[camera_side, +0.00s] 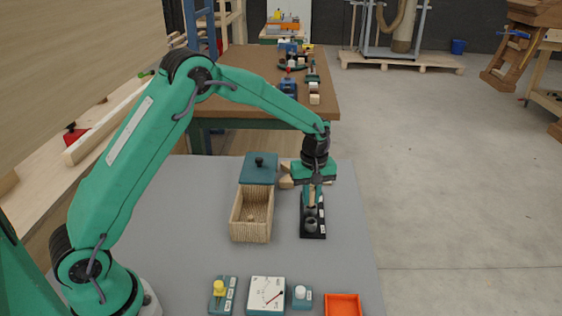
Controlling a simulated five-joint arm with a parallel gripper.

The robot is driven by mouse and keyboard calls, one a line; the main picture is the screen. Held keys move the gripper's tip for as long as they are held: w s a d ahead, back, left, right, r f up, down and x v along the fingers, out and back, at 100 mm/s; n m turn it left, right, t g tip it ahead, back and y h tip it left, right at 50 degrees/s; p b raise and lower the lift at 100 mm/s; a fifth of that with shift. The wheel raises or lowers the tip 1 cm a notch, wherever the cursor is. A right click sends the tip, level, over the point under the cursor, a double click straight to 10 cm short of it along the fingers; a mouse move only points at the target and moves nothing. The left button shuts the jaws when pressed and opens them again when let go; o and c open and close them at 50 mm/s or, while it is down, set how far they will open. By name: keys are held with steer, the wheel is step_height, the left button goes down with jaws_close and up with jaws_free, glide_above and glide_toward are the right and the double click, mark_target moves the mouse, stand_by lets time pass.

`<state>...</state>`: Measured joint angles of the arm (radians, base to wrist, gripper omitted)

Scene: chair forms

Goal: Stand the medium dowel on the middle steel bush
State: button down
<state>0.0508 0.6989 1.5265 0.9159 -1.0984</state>
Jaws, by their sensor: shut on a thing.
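My gripper (312,188) is shut on a light wooden dowel (311,198) and points straight down. The dowel is upright, and its size against other dowels cannot be told. It is over a black base strip (315,236) that carries grey steel bushes. The nearest bush (310,226) shows clearly, and another bush (311,212) shows just behind it, close under the dowel. I cannot tell whether the dowel touches this bush. The far end of the strip is hidden behind my gripper.
An open wooden box (237,222) with a teal lid (258,170) at its far end stands left of the strip. A yellow-knobbed switch (219,289), a dial gauge (267,293), a small button box (301,295) and an orange tray (342,297) line the front. The grey tabletop between is clear.

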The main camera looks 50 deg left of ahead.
steer(key=shift+f, duration=0.5)
stand_by(0.6)
steer(key=shift+r, duration=0.65)
stand_by(0.8)
steer(key=shift+f, duration=0.65)
stand_by(1.2)
steer(key=c, duration=0.7)
jaws_free()
steer(key=shift+r, duration=0.15)
steer(key=shift+r, duration=3.4)
